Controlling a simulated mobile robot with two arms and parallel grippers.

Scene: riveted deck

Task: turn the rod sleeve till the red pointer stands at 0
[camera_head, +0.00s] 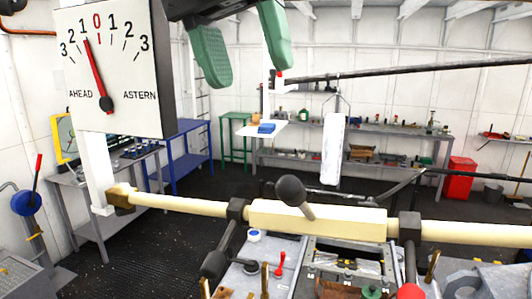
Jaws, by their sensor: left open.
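The white dial (128,60) is at the upper left, lettered AHEAD and ASTERN. Its red pointer (95,68) leans left of the red 0 and stands about at the 1 on the AHEAD side. The cream rod sleeve (345,222) is a thicker block on a long cream rod (185,204), low in the middle. A stub with a dark ball knob (290,190) sticks up from it. My left gripper (245,72) is open and empty, its green fingers well above the sleeve and right of the dial. My right gripper is not in view.
Dark brackets (410,226) stand at both ends of the sleeve. Below it is a bench with a red lever (280,264) and small parts. A white hanging piece (333,148) is behind the sleeve. Blue table (190,140), shelves and red bin (459,177) stand farther back.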

